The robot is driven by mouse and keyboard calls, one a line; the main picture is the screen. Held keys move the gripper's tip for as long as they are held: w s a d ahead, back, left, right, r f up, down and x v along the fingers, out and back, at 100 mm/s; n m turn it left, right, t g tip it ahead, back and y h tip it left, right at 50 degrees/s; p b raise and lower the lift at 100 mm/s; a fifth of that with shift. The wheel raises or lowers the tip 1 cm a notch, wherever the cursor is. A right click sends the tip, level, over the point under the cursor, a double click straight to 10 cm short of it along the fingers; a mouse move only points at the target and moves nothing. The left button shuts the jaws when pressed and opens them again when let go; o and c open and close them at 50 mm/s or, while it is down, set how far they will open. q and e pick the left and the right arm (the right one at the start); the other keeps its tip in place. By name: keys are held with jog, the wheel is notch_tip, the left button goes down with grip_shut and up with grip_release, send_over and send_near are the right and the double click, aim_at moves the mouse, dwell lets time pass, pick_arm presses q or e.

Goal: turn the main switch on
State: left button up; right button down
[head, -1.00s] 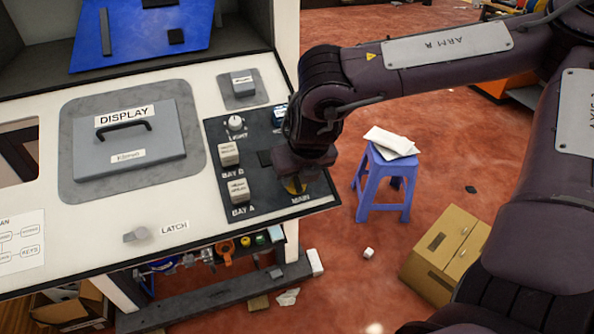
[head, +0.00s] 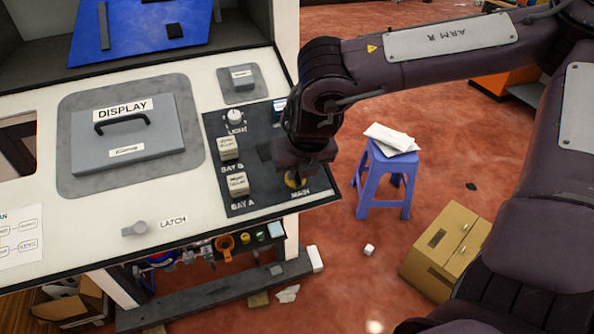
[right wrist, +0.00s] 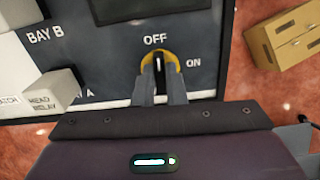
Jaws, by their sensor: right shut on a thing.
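The main switch is a dark knob on a yellow round base (right wrist: 157,62), on the dark panel above the MAIN label in the head view. In the right wrist view its white pointer line faces up to OFF, with ON to its right. My right gripper (right wrist: 160,80) has its two fingers on either side of the knob and is shut on it. In the head view the right gripper (head: 295,178) covers most of the switch, leaving a bit of yellow. My left gripper is in neither view.
The panel (head: 250,205) also holds BAY A (head: 237,184) and BAY B (head: 228,148) switches and a LIGHT knob (head: 235,117). A latch knob (head: 136,229) lies left. A purple stool (head: 388,180) and a cardboard box (head: 445,250) stand on the floor to the right.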

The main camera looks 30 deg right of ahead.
jog(key=m+b, duration=0.6)
jog(key=b, duration=0.1)
jog(key=m+b, duration=0.7)
jog(key=b, duration=0.1)
jog(key=shift+d+f, duration=0.1)
jog(key=shift+f, duration=0.1)
jog(key=shift+s+r+m+b, duration=0.1)
jog(key=shift+m+b, duration=0.75)
jog(key=shift+m, duration=0.2)
jog(key=shift+s+r+m+b, duration=0.1)
jog(key=shift+m+b, duration=0.7)
jog(key=shift+m, duration=0.25)
jog(key=shift+w, duration=0.1)
jog(key=c, duration=1.5)
grip_release()
jog(key=v, duration=0.8)
